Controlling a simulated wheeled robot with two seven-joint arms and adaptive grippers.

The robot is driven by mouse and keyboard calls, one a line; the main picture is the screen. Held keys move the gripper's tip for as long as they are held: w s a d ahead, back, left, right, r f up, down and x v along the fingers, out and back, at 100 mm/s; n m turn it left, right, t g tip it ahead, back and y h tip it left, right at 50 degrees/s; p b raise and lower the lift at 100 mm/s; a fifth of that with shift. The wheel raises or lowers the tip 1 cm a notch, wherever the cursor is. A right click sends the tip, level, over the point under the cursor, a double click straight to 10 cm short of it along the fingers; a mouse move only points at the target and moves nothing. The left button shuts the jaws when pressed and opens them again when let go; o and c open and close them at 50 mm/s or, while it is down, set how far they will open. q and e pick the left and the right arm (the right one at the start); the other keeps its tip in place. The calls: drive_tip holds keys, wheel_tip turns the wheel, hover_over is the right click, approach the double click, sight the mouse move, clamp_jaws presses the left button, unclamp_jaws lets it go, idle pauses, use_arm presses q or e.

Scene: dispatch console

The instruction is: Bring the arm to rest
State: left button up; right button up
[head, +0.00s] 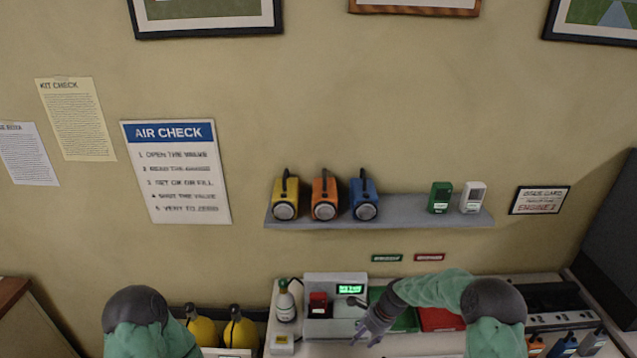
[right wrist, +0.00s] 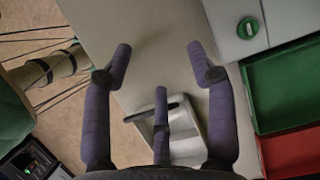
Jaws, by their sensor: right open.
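My right arm, in a green sleeve (head: 440,287), reaches from the right over the console's worktop. Its purple-grey gripper (head: 360,326) is above the worktop, in front of the grey unit with the lit green display (head: 350,289). In the right wrist view the gripper's fingers (right wrist: 160,58) are spread, with nothing between them and the pale worktop (right wrist: 155,35) beneath. Of my left arm only the shoulder and green upper sleeve (head: 150,338) show at lower left; its gripper is out of view.
A green tray (right wrist: 280,85) and a red tray (right wrist: 292,150) lie right of the gripper. A white holder with a black handle (right wrist: 190,140) is beneath it. A small gas cylinder (head: 286,305) and yellow cylinders (head: 240,332) stand left. The wall shelf (head: 400,212) holds lamps.

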drive_tip(key=s+f+n, duration=0.2)
drive_tip(key=s+f, duration=0.1)
drive_tip(key=s, duration=0.1)
drive_tip(key=s+a+f+n, duration=0.1)
drive_tip(key=s+f+n, duration=0.1)
drive_tip(key=s, duration=0.3)
drive_tip(key=s+a+f+n, duration=0.1)
drive_tip(key=s+f+n, duration=0.1)
drive_tip(key=s+f, duration=0.1)
drive_tip(key=shift+s+f+n, duration=0.3)
drive_tip(key=shift+s+f, duration=0.05)
drive_tip(key=shift+s, duration=0.3)
drive_tip(key=s+a+f+n, duration=0.15)
drive_tip(key=s+n, duration=0.65)
drive_tip(key=s, duration=0.9)
use_arm(q)
wheel_tip(320, 180, down, 23)
drive_tip(key=b, duration=2.3)
drive_tip(key=shift+w+f, duration=0.2)
drive_tip(key=shift+w, duration=0.05)
use_arm(e)
wheel_tip(320, 180, down, 22)
drive_tip(key=shift+w+f, duration=0.2)
drive_tip(key=shift+a, duration=0.15)
